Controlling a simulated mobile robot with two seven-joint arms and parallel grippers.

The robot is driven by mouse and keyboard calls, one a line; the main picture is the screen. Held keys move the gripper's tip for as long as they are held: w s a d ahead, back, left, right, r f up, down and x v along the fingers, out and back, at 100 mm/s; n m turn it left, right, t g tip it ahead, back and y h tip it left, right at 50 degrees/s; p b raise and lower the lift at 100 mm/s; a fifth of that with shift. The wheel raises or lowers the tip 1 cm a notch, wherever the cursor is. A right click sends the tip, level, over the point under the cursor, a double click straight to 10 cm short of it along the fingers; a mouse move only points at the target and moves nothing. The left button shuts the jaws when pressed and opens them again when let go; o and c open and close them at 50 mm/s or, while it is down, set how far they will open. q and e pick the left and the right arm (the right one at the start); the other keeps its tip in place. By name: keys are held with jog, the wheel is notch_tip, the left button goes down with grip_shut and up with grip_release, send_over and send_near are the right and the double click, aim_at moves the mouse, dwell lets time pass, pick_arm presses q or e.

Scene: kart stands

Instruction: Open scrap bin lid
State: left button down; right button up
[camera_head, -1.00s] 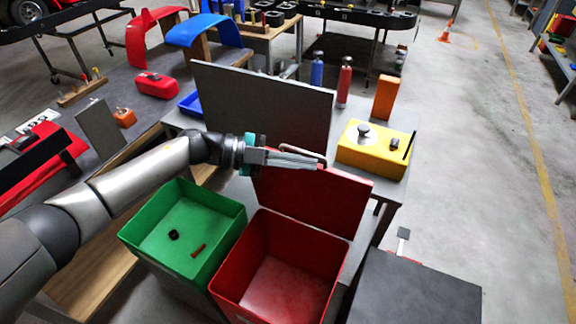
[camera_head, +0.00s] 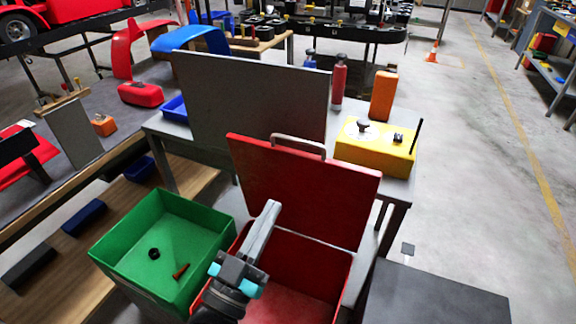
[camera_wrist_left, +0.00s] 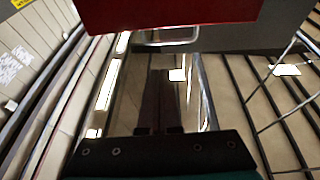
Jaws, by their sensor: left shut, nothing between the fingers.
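The red scrap bin (camera_head: 345,275) stands at the bottom centre of the head view. Its red lid (camera_head: 300,185) stands raised at the back, with a metal handle (camera_head: 298,141) on its top edge. My left gripper (camera_head: 272,208) is shut and empty, in front of the lid and above the bin's opening. It is apart from the handle. In the left wrist view the fingers (camera_wrist_left: 160,85) are together, the red lid (camera_wrist_left: 165,10) is at the top, and the handle (camera_wrist_left: 170,38) shows below its edge. My right gripper is not in view.
A green bin (camera_head: 120,255) with two small items stands left of the red bin. A dark box top (camera_head: 430,295) is at the lower right. Behind the lid are a grey panel (camera_head: 250,100), a yellow box (camera_head: 372,155), a red bottle (camera_head: 339,80) and an orange block (camera_head: 382,95).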

aim_at(297, 142)
pick_arm(q)
jog(key=shift+n+y, duration=0.6)
jog(key=shift+y, duration=0.2)
jog(key=x, duration=0.8)
jog(key=a+x, duration=0.1)
jog(key=x, duration=0.3)
jog(key=shift+w+d+b, duration=0.15)
jog(key=shift+w+b, duration=0.15)
jog(key=shift+w, duration=0.3)
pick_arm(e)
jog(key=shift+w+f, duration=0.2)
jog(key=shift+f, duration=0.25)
